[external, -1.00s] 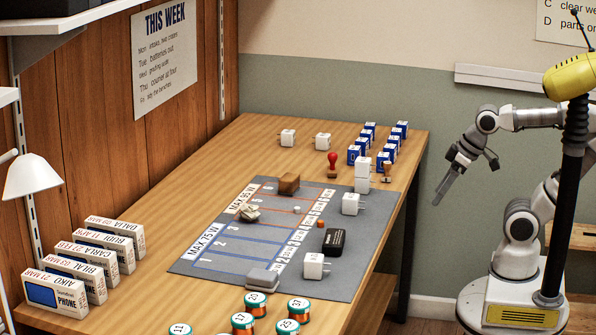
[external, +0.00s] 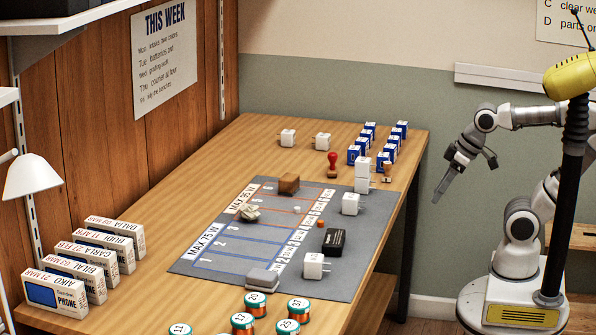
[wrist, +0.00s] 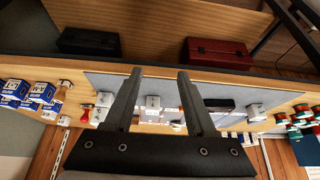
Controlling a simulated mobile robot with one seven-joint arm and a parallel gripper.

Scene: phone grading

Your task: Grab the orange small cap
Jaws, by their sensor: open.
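A small orange piece (external: 320,223), which looks like the cap, lies on the grey mat (external: 185,268) near its right edge, above the black case (external: 334,241). It is too small to make out its shape. My gripper (external: 440,195) hangs in the air right of the table, well apart from the cap. In the wrist view my gripper (wrist: 158,76) shows two spread fingers with nothing held between them. I cannot make out the cap there for sure.
White chargers (external: 314,266) stand along the mat's right side. Blue boxes (external: 357,154) and a red stamp (external: 332,162) stand behind. Orange-banded jars (external: 299,309) are in front. The table edge lies between my gripper and the mat. The wrist view shows a red box (wrist: 218,53).

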